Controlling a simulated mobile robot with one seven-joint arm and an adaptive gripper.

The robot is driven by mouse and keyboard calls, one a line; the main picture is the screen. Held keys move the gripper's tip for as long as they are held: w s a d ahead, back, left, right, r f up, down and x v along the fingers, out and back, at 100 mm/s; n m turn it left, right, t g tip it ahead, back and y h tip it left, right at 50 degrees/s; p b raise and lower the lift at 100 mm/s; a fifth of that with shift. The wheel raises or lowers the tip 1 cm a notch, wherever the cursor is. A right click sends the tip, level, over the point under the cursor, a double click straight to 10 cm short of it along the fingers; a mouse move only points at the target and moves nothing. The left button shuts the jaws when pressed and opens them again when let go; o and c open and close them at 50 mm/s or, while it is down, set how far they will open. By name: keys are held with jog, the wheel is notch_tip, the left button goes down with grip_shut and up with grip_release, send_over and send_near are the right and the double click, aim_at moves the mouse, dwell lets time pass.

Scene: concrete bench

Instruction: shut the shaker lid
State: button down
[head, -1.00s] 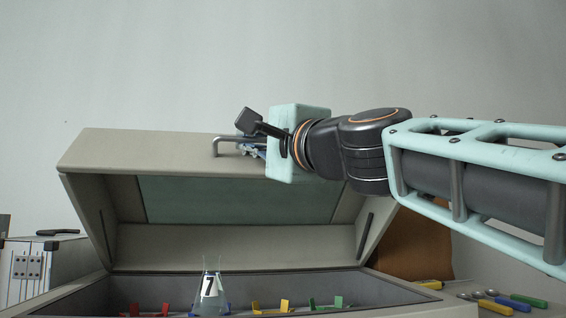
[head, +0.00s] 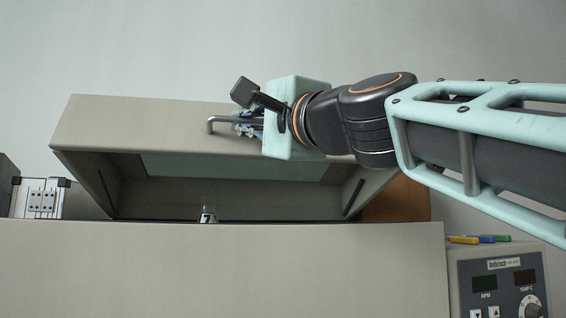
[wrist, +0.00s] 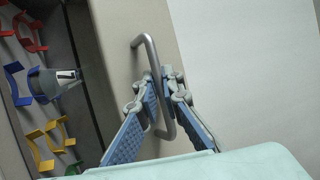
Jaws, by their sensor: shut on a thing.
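The shaker lid (head: 150,122) is a beige hinged cover with a greenish window (head: 235,167), tilted open above the shaker body (head: 220,265). Its grey bar handle (head: 222,119) is on the lid's front edge. My gripper (head: 245,125) is at the handle's right part in the head view. In the wrist view, my gripper (wrist: 165,100) has its blue-padded fingers on both sides of the handle (wrist: 150,55), shut on it. A flask labelled 7 (head: 208,211) stands inside the shaker, mostly hidden by the front wall in the head view; the flask (wrist: 55,82) shows fully in the wrist view.
Coloured clamps, such as a yellow one (wrist: 45,135), sit inside the shaker around the flask. A control panel (head: 500,283) is at the right front. Coloured-handled tools (head: 478,239) lie behind it. A white box with sockets (head: 40,198) stands at the left.

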jog(key=s+f+b, duration=0.3)
jog(key=f+b, duration=0.8)
jog(key=f, duration=0.2)
jog(key=shift+s+d+f, duration=0.15)
jog(key=shift+d+f, duration=0.05)
jog(key=shift+d, duration=0.15)
jog(key=shift+f, duration=0.1)
jog(key=c, duration=2.3)
grip_release()
jog(key=shift+s+d, duration=0.1)
jog(key=shift+c, duration=0.2)
jog(key=shift+s+r, duration=0.1)
jog(key=shift+r, duration=0.1)
jog(key=v, duration=1.2)
